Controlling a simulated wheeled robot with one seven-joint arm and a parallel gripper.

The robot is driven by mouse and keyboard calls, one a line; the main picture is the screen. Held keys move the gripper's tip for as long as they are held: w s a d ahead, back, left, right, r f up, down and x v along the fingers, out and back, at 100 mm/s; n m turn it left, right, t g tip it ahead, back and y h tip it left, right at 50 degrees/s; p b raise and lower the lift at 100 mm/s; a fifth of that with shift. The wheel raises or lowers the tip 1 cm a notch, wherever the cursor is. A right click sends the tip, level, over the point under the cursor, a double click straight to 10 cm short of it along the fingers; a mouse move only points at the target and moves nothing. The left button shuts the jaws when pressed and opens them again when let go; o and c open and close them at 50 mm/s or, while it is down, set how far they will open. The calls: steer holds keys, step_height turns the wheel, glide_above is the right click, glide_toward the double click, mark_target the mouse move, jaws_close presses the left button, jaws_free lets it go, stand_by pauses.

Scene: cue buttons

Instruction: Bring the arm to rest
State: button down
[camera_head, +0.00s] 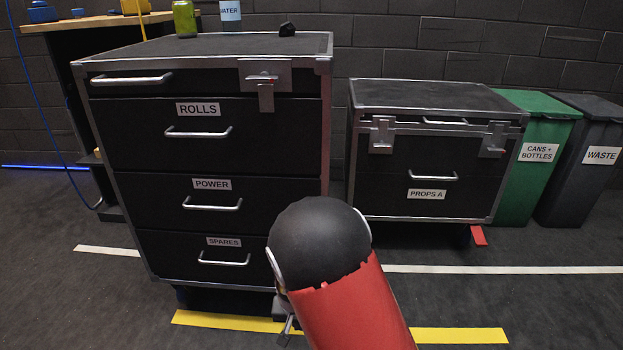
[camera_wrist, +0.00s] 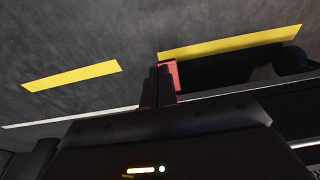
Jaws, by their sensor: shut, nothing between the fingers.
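My arm shows in the camera_head view as a red link with a black rounded joint, in front of the tall drawer cabinet (camera_head: 130,160). My gripper (camera_wrist: 158,90) shows in the camera_wrist view with its two dark fingers together and nothing between them. The floor and a small red part (camera_wrist: 172,74) lie beyond the fingers.
The cabinet's drawers are closed; a green can (camera_head: 184,19) and a water container (camera_head: 231,14) stand on top. Right of it are a lower case (camera_head: 430,97), a green bin (camera_head: 540,130) and a grey bin (camera_head: 590,150). Yellow tape (camera_head: 222,322) marks the floor.

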steer(key=s+d+r+y+p, duration=0.15)
steer(key=d+r, duration=0.25)
steer(key=r, duration=0.5)
steer(key=s+d+r+t+p, duration=0.1)
steer(key=s+d+r, duration=0.25)
steer(key=r, duration=0.45)
steer(key=s+d+r+p, duration=0.15)
steer(key=d+r, duration=0.25)
steer(key=r, duration=0.5)
steer(key=s+d+r+t+p, duration=0.1)
steer(key=s+d+r, duration=0.3)
steer(key=s, duration=0.3)
steer(key=s+d+r+t+h+p, duration=0.1)
steer(key=s+d+r+p, duration=0.1)
steer(key=s+d+r, duration=0.2)
steer(key=s+r, duration=0.3)
steer(key=shift+d, duration=0.3)
steer(key=c, duration=2.1)
jaws_free()
steer(key=shift+r+h, duration=0.15)
steer(key=shift+h, duration=0.1)
steer(key=shift+c, duration=0.2)
